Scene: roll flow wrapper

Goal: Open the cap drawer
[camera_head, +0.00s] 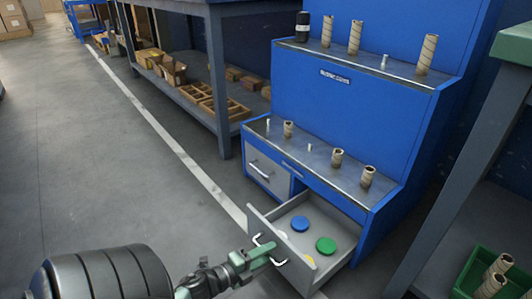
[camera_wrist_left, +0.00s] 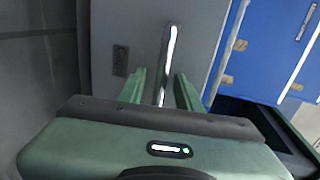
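The cap drawer (camera_head: 328,266) is a grey drawer at the lower front of the blue cabinet, and it stands pulled out. A blue cap (camera_head: 300,223), a green cap (camera_head: 326,244) and a partly hidden yellow cap (camera_head: 309,261) lie in it. My left gripper (camera_head: 268,250) is at the drawer's front, by its pale handle (camera_head: 280,261). In the left wrist view, the handle (camera_wrist_left: 169,55) runs between the two green fingers of the gripper (camera_wrist_left: 160,80), with a visible gap on each side. My right gripper is not in view.
A closed drawer (camera_head: 268,171) is left of the open one. Cardboard tubes (camera_head: 338,157) stand on the cabinet's ledges. A grey shelf (camera_head: 190,90) with boxes is behind to the left, and a green crate (camera_head: 470,280) is at lower right.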

